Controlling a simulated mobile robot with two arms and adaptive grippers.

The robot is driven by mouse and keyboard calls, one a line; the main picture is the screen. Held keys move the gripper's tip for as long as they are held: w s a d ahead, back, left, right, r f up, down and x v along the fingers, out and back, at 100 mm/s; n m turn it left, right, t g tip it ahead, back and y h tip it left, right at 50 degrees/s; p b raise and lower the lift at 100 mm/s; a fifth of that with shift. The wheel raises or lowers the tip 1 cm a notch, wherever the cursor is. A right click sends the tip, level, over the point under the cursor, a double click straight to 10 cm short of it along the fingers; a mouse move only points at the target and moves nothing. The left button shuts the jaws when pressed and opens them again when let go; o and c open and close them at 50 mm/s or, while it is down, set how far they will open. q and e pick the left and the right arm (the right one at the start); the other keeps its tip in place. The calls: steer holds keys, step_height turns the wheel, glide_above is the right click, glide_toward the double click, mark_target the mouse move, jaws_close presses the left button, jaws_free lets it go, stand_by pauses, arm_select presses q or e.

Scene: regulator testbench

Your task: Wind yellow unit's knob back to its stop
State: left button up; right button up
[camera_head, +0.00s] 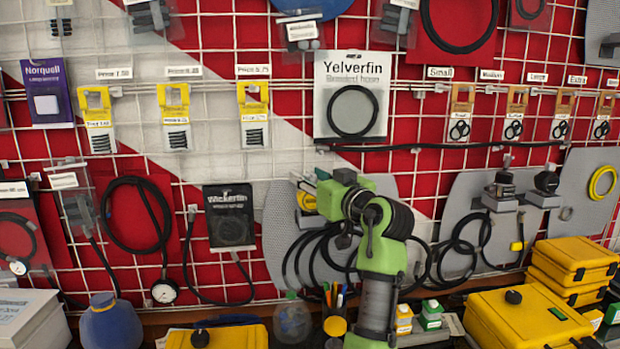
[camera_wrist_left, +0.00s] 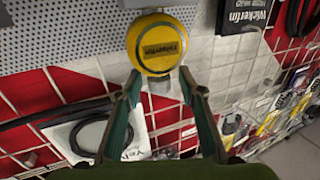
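The yellow unit (camera_head: 306,201) hangs on a grey perforated panel, mostly hidden behind my left gripper (camera_head: 312,182) in the head view. In the left wrist view the yellow unit (camera_wrist_left: 160,30) shows a round yellow face with a dark label, upside down. A short grey stub (camera_wrist_left: 158,86) sticks out below it. My left gripper (camera_wrist_left: 158,76) is open, its two green fingers spread to either side of the stub, tips close to the lower edge of the yellow face. I cannot tell whether they touch. Which part is the knob is not clear. My right gripper is not in view.
Black hoses (camera_head: 325,250) hang below the unit. Other regulators (camera_head: 500,190) hang on the grey panel at right. A Wickerfin packet (camera_head: 230,218) hangs at left. Yellow cases (camera_head: 530,318) and a pen cup (camera_head: 334,324) stand on the bench below.

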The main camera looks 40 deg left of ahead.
mark_target(314, 179)
arm_select(q)
steer(key=v, duration=0.7)
steer(key=shift+d+f, duration=0.1)
steer(key=shift+d, duration=0.1)
